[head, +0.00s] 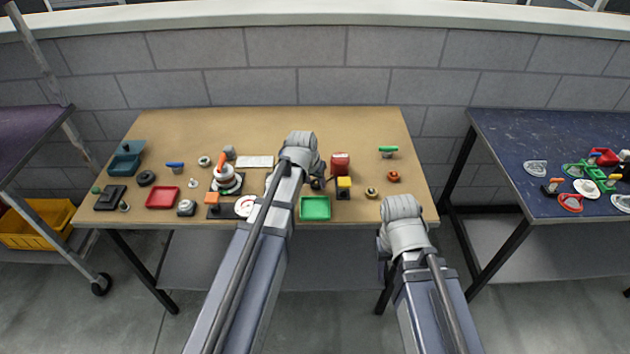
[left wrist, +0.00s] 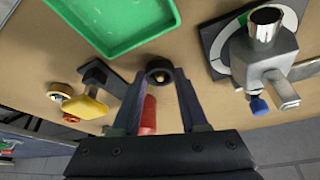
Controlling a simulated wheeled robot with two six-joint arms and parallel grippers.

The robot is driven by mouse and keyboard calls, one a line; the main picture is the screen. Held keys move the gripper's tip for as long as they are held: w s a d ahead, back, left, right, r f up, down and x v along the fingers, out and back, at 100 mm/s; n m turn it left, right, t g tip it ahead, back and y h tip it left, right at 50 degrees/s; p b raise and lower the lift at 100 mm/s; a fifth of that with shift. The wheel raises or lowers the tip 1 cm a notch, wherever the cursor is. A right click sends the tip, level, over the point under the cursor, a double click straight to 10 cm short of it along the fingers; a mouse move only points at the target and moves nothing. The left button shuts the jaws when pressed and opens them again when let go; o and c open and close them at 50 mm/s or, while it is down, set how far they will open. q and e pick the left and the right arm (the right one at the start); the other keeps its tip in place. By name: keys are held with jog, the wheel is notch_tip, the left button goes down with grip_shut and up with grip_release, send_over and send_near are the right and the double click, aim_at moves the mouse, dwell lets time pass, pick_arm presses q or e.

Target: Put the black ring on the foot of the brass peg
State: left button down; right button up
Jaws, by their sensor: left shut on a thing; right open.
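In the left wrist view my left gripper (left wrist: 160,80) points at the table with a black ring (left wrist: 152,66) shut between its fingertips. A small brass-coloured spot, likely the brass peg (left wrist: 160,76), shows inside the ring's opening. I cannot tell whether the ring is down at the foot or higher up. In the head view my left arm covers most of this spot. My right gripper (head: 397,225) is open and empty off the table's front edge, its fingers mostly hidden. Another dark ring-shaped piece (head: 147,178) lies at the table's left.
A green tray (head: 315,219), a yellow-topped piece (head: 344,183) and a red cylinder (head: 340,162) stand close around my left gripper. A metal fixture with a blue knob (left wrist: 270,65) is nearby. Several small parts fill the table's left half; the table's back is clear.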

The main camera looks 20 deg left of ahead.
aim_at(315, 189)
pick_arm(q)
jog(key=shift+f, duration=0.15)
jog(key=shift+c, duration=0.2)
grip_release()
dwell(0.3)
notch_tip(315, 189, up, 8)
jog(key=p, duration=0.7)
jog(key=shift+f, duration=0.25)
